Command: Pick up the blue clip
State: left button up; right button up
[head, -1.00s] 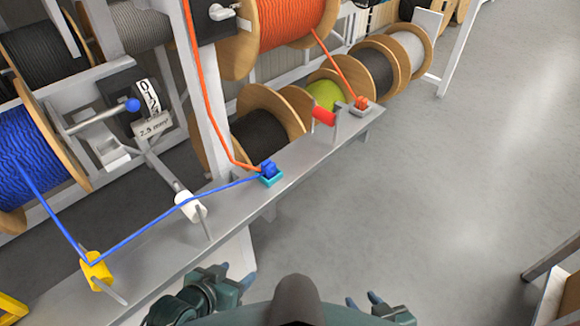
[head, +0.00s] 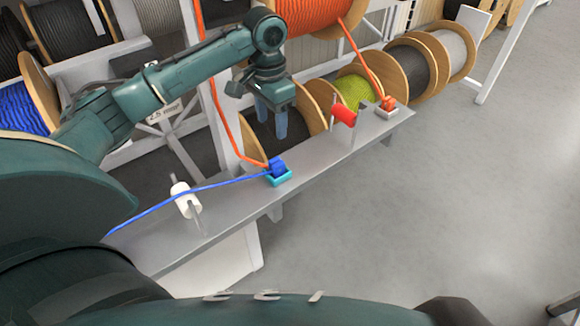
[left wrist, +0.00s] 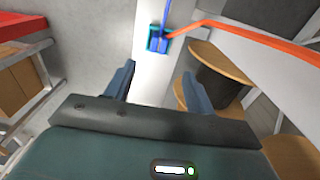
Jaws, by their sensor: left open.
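The blue clip (head: 277,166) sits in a small teal holder (head: 284,180) on the grey shelf, with a blue cable and an orange cable running to it. It also shows in the left wrist view (left wrist: 157,41), ahead of the fingers and roughly between their lines. My left gripper (head: 272,126) points down above the shelf, just above and behind the clip in the head view. Its two blue fingers are apart, with nothing between them, and do not touch the clip. My right gripper is not in view.
The grey shelf (head: 240,208) carries a white roller (head: 185,199), a red roller (head: 344,114) and an orange clip (head: 388,103). Wooden cable reels stand behind it, including an orange one (head: 310,14). The orange cable (head: 224,122) hangs close to my left gripper. Open floor lies right.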

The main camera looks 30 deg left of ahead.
pick_arm(q)
send_over(276, 161)
jog(key=f, duration=0.6)
jog(key=shift+s+a+f, duration=0.3)
jog(key=shift+f, duration=0.05)
jog(key=shift+w+d+f, duration=0.15)
jog(key=shift+d+f, duration=0.05)
jog(key=shift+f, duration=1.3)
jog(key=shift+w+d+f, duration=0.1)
jog(key=shift+d+f, duration=0.05)
jog(key=shift+f, duration=1.3)
jog(key=shift+c, duration=0.4)
jog(key=c, duration=1)
notch_tip(276, 161, up, 10)
